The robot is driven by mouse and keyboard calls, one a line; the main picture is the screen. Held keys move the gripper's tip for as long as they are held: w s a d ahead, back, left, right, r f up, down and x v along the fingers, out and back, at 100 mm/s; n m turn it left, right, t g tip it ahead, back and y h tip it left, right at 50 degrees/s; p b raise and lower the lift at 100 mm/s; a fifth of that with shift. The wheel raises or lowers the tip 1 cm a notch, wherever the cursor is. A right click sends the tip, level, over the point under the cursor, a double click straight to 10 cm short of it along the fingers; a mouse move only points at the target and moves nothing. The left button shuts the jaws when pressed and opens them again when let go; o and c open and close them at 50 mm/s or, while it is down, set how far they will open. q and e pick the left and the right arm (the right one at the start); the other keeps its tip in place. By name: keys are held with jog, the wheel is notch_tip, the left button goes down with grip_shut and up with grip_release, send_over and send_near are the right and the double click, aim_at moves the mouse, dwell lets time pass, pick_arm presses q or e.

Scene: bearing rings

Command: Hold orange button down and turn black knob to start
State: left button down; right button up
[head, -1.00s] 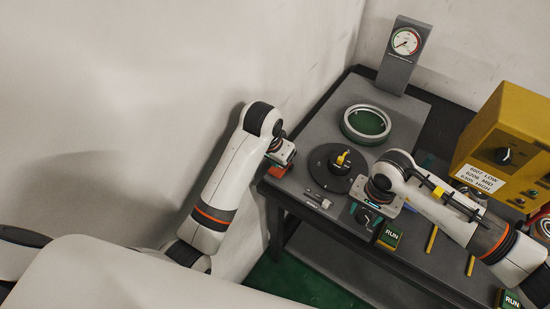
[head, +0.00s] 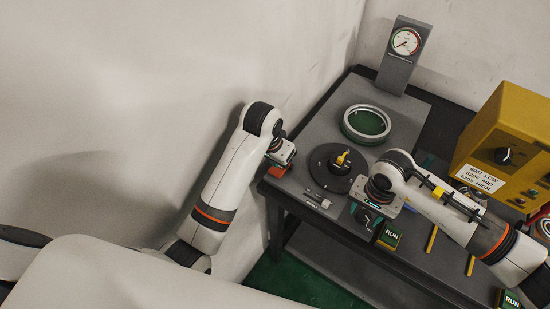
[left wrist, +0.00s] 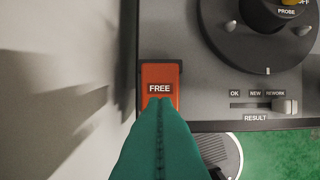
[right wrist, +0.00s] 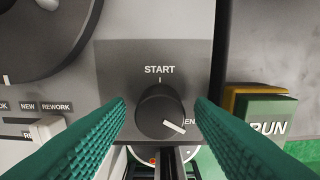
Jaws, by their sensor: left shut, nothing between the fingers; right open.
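The orange button (left wrist: 159,76), labelled FREE, is at the bench's left edge; it also shows in the head view (head: 277,172). My left gripper (left wrist: 160,101) is shut and empty, its fingertips at the button's near part; whether the button is pressed in, I cannot tell. The black knob (right wrist: 155,108) is on a dark panel below a START label. Its white pointer line aims to the lower right, toward a partly hidden label ending the panel's right side. My right gripper (right wrist: 160,104) is open, with one finger on either side of the knob, apart from it.
A green RUN block (right wrist: 268,118) stands just right of the right gripper. A black disc (head: 330,165), a result slider (left wrist: 275,105), a green-centred ring (head: 366,124) and a dial gauge (head: 406,41) are on the bench. A yellow box (head: 510,135) stands at the right.

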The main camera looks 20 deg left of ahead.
aim_at(276, 171)
pick_arm(q)
jog(key=shift+f, duration=0.1)
jog(key=shift+s+x, duration=0.15)
jog(key=shift+x, duration=0.5)
jog(key=shift+s+x, duration=0.15)
jog(key=shift+x, duration=0.45)
jog(key=shift+a+f, duration=0.1)
jog(key=shift+f, duration=0.45)
dwell(0.6)
pick_arm(e)
jog(key=m, duration=0.4)
jog(key=shift+m, duration=0.4)
jog(key=m, duration=0.4)
